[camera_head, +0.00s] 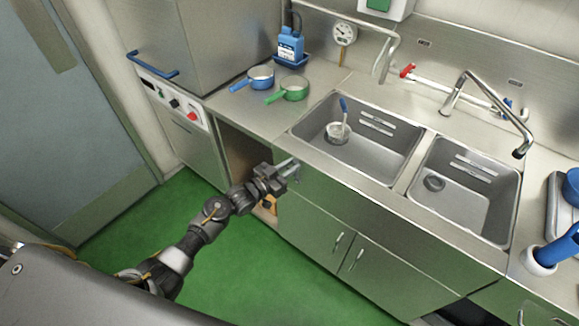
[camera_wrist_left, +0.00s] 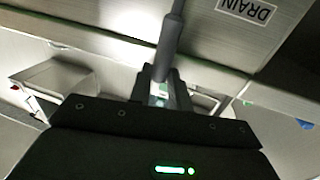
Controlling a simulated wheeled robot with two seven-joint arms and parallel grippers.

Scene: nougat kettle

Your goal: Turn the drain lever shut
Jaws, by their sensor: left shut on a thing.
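The drain lever (camera_wrist_left: 170,40) is a dark grey rod. In the left wrist view it comes down from the top edge, and its thicker end sits between the fingers of my left gripper (camera_wrist_left: 162,92). A DRAIN label (camera_wrist_left: 247,9) is on the metal panel to its right, seen upside down. In the head view my left gripper (camera_head: 291,172) is at the counter's front edge, left of the left sink basin, shut on the lever. The lever is small and mostly covered by the gripper there. My right gripper is not in view.
Two sink basins, the left (camera_head: 372,150) and the right (camera_head: 475,200), are set in the steel counter. A blue pan (camera_head: 262,77) and a green pan (camera_head: 294,88) stand behind. Cupboard doors (camera_head: 345,250) are below. The green floor (camera_head: 235,265) is clear.

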